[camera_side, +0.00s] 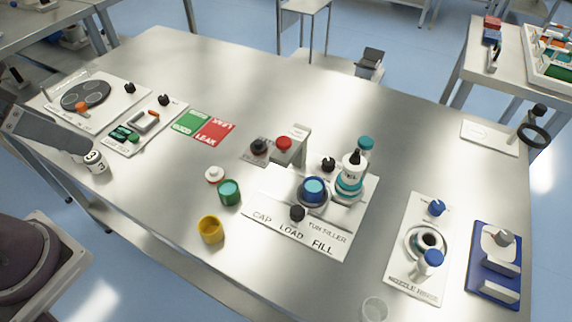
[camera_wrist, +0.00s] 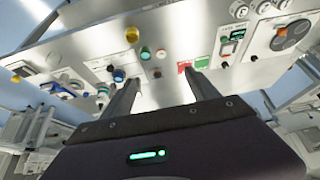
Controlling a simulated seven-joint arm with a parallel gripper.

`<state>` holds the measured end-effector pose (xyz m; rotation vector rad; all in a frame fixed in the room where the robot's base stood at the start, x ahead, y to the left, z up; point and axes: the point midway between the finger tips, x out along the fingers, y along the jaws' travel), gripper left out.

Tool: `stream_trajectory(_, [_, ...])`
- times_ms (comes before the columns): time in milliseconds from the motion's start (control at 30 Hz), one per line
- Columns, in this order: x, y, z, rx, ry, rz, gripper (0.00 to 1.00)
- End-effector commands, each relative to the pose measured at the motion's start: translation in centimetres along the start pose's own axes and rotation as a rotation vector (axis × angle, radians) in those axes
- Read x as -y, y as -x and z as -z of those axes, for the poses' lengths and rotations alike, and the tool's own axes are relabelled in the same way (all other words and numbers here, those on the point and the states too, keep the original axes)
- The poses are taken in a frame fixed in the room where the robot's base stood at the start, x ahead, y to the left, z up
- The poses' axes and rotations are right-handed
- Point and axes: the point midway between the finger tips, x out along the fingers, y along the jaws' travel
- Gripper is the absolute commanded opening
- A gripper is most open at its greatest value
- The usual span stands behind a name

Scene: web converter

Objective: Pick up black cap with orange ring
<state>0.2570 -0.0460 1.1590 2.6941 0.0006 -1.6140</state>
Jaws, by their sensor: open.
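In the wrist view the cap is too small to make out surely. My gripper (camera_wrist: 162,78) shows in the wrist view with its two fingers spread apart and nothing between them. It is well away from the tabletop. In the side view my fingers cannot be made out.
A green cup (camera_side: 229,192), a yellow cup (camera_side: 211,229) and a white disc (camera_side: 214,174) stand in front of the cap. Green and red cards (camera_side: 205,126) lie to its left. The filler station (camera_side: 322,235) with a bottle stands to its right. The table behind is clear.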

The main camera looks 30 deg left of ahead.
Motion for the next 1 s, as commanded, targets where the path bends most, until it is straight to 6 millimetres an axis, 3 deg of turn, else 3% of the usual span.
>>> stream_trajectory(67, [-0.1,0.0,0.9,0.013,0.031,-0.010,0.69])
stream_trajectory(133, [-0.4,-0.2,3.4,0.049,0.124,-0.031,0.69])
stream_trajectory(267, [-1.1,-3.1,11.0,0.164,0.428,-0.057,0.69])
stream_trajectory(367, [-1.7,-7.9,16.4,0.254,0.676,-0.029,0.69])
stream_trajectory(467, [-2.3,-14.6,20.4,0.326,0.908,0.038,0.69])
stream_trajectory(500, [-2.6,-17.7,21.5,0.349,0.995,0.074,0.69])
stream_trajectory(600, [-3.4,-25.7,22.8,0.386,1.186,0.175,0.69])
stream_trajectory(733, [-4.2,-34.3,22.0,0.399,1.357,0.292,0.69])
stream_trajectory(833, [-4.7,-38.1,21.0,0.397,1.427,0.344,0.69])
stream_trajectory(1000, [-4.9,-40.6,19.9,0.396,1.461,0.369,0.69])
